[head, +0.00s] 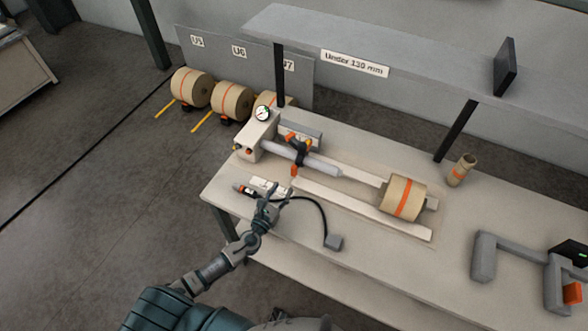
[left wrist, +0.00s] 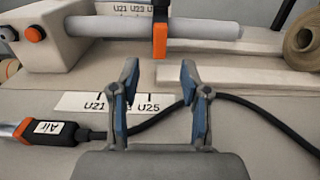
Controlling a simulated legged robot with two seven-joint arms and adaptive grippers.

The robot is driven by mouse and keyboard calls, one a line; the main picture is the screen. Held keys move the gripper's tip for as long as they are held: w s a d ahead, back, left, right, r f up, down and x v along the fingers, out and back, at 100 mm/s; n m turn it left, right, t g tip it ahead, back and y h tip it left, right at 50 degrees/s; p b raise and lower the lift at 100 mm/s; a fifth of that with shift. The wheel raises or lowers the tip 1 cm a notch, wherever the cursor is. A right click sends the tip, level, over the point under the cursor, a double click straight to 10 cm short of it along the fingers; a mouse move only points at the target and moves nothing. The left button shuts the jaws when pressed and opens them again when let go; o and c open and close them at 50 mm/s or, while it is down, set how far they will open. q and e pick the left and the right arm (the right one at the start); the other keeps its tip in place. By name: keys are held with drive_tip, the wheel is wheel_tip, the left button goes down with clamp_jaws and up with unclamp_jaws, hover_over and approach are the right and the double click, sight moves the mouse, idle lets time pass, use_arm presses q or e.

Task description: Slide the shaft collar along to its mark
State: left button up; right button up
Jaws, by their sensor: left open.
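The shaft collar (head: 299,152), a black band with orange parts, sits around the pale grey shaft (head: 325,166). In the left wrist view the collar (left wrist: 160,40) is just beyond my fingers, with its orange part hanging below the shaft (left wrist: 205,30). A white scale strip (left wrist: 75,102) marked U21 and U25 lies on the bench in front, its middle label partly hidden by my finger. A similar strip (left wrist: 125,6) shows behind the shaft. My left gripper (head: 268,192) is open and empty, short of the collar; it also shows in the left wrist view (left wrist: 157,78). My right gripper is out of view.
An air line (left wrist: 80,132) with an orange-ended fitting runs across the bench near my gripper. The machine head (head: 257,132) with a gauge stands left of the collar. A kraft roll (head: 403,198) sits on rails at right. A shelf (head: 420,60) on black posts overhangs the back.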

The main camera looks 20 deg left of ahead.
sight(293, 172)
use_arm(q)
drive_tip(key=w, duration=0.7)
drive_tip(key=w+d, duration=0.1)
drive_tip(key=w, duration=0.2)
drive_tip(key=shift+w, duration=0.15)
clamp_jaws()
